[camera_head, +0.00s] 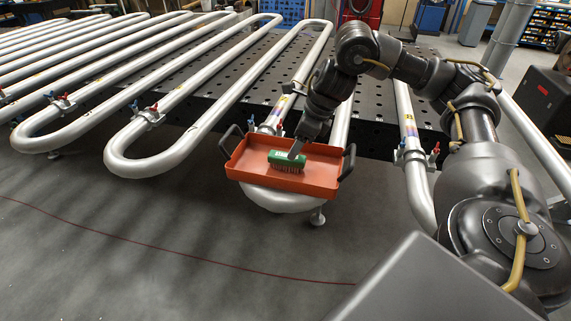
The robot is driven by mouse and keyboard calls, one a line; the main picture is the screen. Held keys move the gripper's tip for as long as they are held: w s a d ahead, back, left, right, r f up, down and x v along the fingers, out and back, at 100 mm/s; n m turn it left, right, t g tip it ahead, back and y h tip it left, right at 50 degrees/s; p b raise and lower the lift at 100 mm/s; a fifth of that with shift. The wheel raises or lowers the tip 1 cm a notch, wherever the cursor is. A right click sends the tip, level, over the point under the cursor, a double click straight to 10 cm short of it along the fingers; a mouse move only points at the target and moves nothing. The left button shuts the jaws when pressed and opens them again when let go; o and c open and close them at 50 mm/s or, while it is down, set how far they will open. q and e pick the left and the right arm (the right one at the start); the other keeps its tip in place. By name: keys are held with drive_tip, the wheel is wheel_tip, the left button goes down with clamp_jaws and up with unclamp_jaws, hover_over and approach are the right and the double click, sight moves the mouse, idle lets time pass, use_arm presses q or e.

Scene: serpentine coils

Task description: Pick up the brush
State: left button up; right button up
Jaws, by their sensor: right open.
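The brush (281,163) has a green back and brownish bristles pointing down. It lies in an orange tray (318,181) with dark handles at its left and right ends. My right gripper (296,150) reaches down over the tray from the upper right, its tip at the top right part of the brush. The jaws are open, but the gap between the fingers is too small to make out. Whether the fingers touch the brush cannot be told. My left gripper is not in view.
The tray rests on the bend of a silver serpentine pipe (275,200). More pipe coils (150,150) with red and blue valves run to the left, over a black perforated table (262,85). A dark box (540,100) stands at right.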

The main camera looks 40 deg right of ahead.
sight(287, 160)
drive_tip(key=shift+x, duration=1.05)
drive_tip(key=x, duration=0.4)
drive_tip(key=shift+w+f, duration=0.1)
drive_tip(key=shift+w, duration=0.15)
drive_tip(key=shift+a+f, duration=0.1)
drive_tip(key=shift+f, duration=0.25)
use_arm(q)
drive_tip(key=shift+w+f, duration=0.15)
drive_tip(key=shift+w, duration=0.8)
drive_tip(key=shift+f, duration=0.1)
use_arm(e)
drive_tip(key=shift+f, duration=0.1)
drive_tip(key=c, duration=1.1)
